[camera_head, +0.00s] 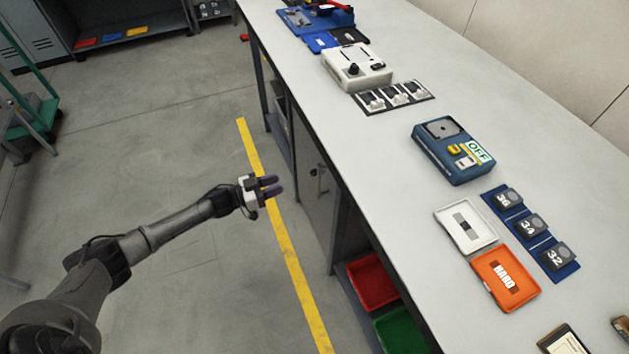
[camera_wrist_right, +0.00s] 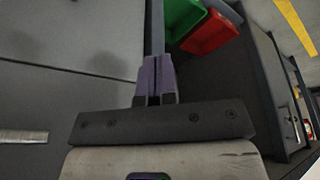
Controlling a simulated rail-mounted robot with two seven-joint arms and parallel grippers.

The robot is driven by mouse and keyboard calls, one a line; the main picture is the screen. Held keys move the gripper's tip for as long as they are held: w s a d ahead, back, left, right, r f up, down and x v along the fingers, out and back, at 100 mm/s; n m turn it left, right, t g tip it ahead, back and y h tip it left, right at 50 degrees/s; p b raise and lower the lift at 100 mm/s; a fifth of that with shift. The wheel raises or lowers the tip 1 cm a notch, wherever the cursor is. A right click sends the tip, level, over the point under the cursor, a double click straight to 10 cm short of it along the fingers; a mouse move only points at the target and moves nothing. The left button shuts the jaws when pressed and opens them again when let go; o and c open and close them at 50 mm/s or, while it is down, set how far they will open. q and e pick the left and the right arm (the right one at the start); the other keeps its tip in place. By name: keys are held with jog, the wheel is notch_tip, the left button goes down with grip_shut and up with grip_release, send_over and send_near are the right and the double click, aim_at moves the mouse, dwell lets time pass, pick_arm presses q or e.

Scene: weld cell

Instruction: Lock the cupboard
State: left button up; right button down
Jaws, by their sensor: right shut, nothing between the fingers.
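The grey cupboard (camera_head: 308,152) is built in under the long workbench, and its door looks closed. A small dark handle or lock fitting (camera_head: 319,178) shows on its front; at this size I cannot tell a key or the lock's position. My left gripper (camera_head: 274,186) is in front of the cupboard, left of the fitting and apart from it. My right gripper (camera_wrist_right: 153,75) shows only in the right wrist view, fingers together and empty, near the bench edge.
A red bin (camera_head: 372,282) and a green bin (camera_head: 402,330) sit under the bench; the red bin (camera_wrist_right: 210,34) and green bin (camera_wrist_right: 183,15) also show in the right wrist view. The workbench (camera_head: 400,135) carries trays and devices. The floor by the yellow line (camera_head: 285,245) is clear.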

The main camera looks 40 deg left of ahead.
aim_at(315, 170)
pick_arm(q)
jog(key=b+x, duration=0.5)
jog(key=x, duration=0.8)
jog(key=shift+w+f, duration=0.15)
jog(key=shift+w, duration=0.2)
grip_shut()
